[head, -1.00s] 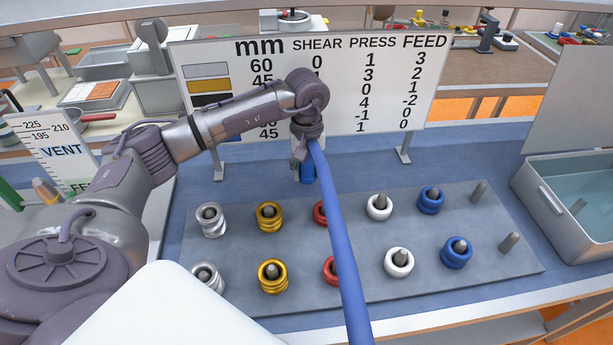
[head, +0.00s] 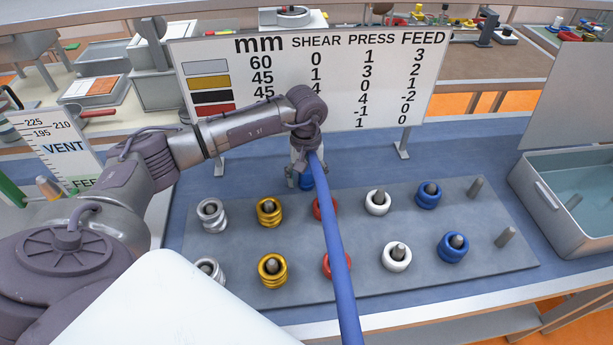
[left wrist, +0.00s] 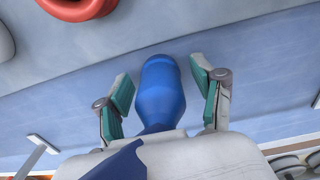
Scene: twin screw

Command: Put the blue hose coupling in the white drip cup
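The blue hose coupling (head: 307,182) is at the far edge of the grey peg plate, partly hidden by my left gripper (head: 302,178) and the blue hose (head: 335,250). In the left wrist view the coupling (left wrist: 161,95) is between the teal-padded fingers of my left gripper (left wrist: 165,95). The fingers are spread, with a clear gap on the right side and a narrow one on the left. I cannot tell what supports the coupling. I cannot make out a white drip cup. My right gripper is not in view.
The grey peg plate (head: 330,228) carries silver, gold, red, white and blue rings on pegs, with two bare pegs at right. A sign board (head: 350,115) stands behind my left gripper. A metal tank (head: 560,225) is at right.

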